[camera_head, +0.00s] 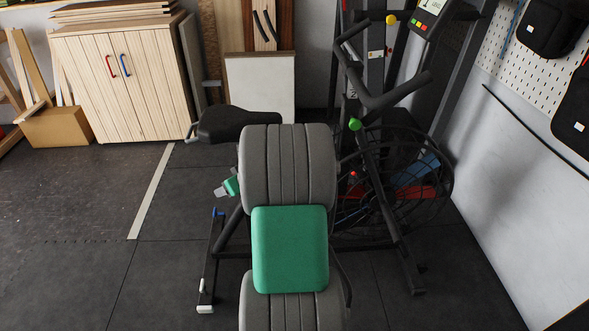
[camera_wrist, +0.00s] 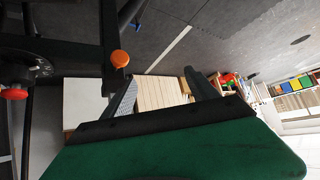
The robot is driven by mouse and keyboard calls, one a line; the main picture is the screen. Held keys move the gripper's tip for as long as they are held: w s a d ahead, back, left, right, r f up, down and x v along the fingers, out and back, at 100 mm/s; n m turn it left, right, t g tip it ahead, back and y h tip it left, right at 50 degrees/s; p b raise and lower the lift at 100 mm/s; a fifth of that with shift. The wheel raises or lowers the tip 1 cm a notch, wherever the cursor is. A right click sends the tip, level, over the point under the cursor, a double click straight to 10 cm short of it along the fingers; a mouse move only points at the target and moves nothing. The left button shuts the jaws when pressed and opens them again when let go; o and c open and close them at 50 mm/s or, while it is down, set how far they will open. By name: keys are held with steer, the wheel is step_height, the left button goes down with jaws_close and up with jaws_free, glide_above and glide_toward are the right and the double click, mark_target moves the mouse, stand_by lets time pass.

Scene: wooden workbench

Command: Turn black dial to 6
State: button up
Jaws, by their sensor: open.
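I cannot make out a numbered black dial in either view. A black exercise bike (camera_head: 375,100) stands ahead, with a yellow knob (camera_head: 391,19), a green knob (camera_head: 355,124) and a small red knob (camera_head: 353,173). In the wrist view, black bike parts at the left carry an orange knob (camera_wrist: 120,58) and a red knob (camera_wrist: 14,92). A dark round part (camera_wrist: 40,68) also shows there; I cannot tell what it is. My gripper (camera_wrist: 159,75) is open, its two fingers apart with nothing between them. In the head view my arm hides part of the bike.
The bike's black saddle (camera_head: 235,123) is at the left of my arm, its wheel cage (camera_head: 425,165) at the right. A wooden cabinet (camera_head: 120,85) stands back left. A pegboard (camera_head: 545,60) with black bags is on the right wall. The floor at left is clear.

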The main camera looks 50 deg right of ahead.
steer(key=s+d+f+m+t+h, duration=0.1)
steer(key=s+d+f+m+h, duration=0.3)
steer(key=d, duration=0.7)
steer(key=s+d+f+t+h, duration=0.15)
steer(key=s+d, duration=0.45)
steer(key=d, duration=0.6)
steer(key=shift+t, duration=0.25)
steer(key=b+x, duration=0.1)
steer(key=x, duration=0.6)
steer(key=shift+a, duration=0.15)
steer(key=shift+c, duration=0.6)
steer(key=c, duration=1.2)
